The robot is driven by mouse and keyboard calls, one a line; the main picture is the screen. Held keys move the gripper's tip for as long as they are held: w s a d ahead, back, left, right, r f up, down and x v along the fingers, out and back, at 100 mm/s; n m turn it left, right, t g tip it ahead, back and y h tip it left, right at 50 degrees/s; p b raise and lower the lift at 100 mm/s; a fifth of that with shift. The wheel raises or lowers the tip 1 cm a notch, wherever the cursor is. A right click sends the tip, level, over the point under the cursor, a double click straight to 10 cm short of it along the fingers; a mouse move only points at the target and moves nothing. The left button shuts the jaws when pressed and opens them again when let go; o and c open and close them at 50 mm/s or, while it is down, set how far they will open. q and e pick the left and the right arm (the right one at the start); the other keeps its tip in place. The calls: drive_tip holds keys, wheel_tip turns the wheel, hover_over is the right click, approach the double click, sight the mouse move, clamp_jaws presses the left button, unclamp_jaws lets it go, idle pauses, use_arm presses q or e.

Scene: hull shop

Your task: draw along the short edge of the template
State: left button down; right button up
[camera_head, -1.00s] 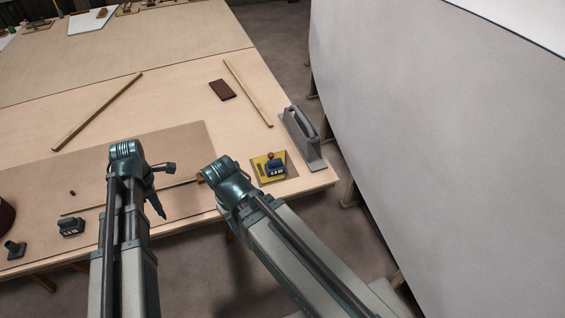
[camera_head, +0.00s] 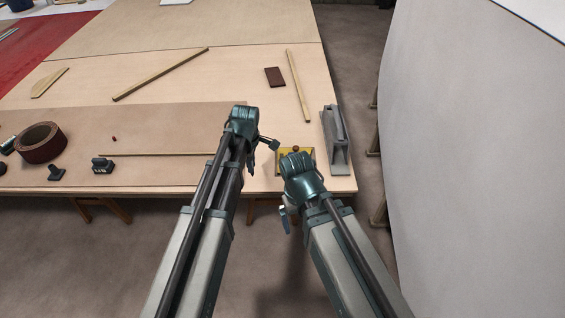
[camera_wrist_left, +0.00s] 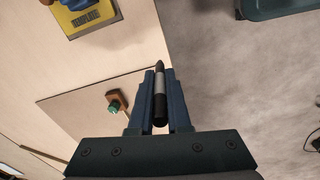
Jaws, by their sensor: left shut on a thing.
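The template, a yellow plate marked TEMPLATE, lies near the table's right front corner. In the head view (camera_head: 281,160) my right arm covers much of it; in the left wrist view it is at the upper left (camera_wrist_left: 98,13). My left gripper (camera_head: 250,172) is in the head view, left of the template near the front edge. In the left wrist view my left gripper (camera_wrist_left: 160,105) is shut on a dark marker with a grey band (camera_wrist_left: 160,84), its tip apart from the template in the picture. My right gripper (camera_head: 287,217) hangs in front of the table edge; its jaws are unclear.
A grey-handled tool (camera_head: 336,140) stands at the right edge. A brown board (camera_head: 60,175) carries a thin wooden strip (camera_head: 160,154), a tape roll (camera_head: 40,143) and small dark blocks. A brown block with a green knob (camera_wrist_left: 117,101) shows in the left wrist view. A large pale hull (camera_head: 480,150) stands right.

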use_arm(q)
drive_tip(key=w+d+f+m+t+b, duration=0.1)
drive_tip(key=w+d+f+m+b, duration=0.1)
drive_tip(key=w+d, duration=0.4)
drive_tip(key=d+f+m, duration=0.1)
drive_tip(key=d+m, duration=0.1)
drive_tip(key=d, duration=0.1)
drive_tip(key=shift+d+t+b, duration=0.2)
drive_tip(key=shift+t+b, duration=0.1)
drive_tip(key=shift+t, duration=0.1)
drive_tip(key=b, duration=0.5)
hover_over(281, 181)
drive_tip(key=f, duration=0.5)
drive_tip(key=shift+w+a+f, duration=0.1)
drive_tip(key=shift+a+f, duration=0.05)
drive_tip(key=shift+a, duration=0.05)
drive_tip(key=shift+f+b, duration=0.3)
drive_tip(key=shift+b, duration=0.2)
idle(0.6)
drive_tip(key=shift+d, duration=0.2)
drive_tip(key=shift+d, duration=0.35)
drive_tip(key=shift+d, duration=0.2)
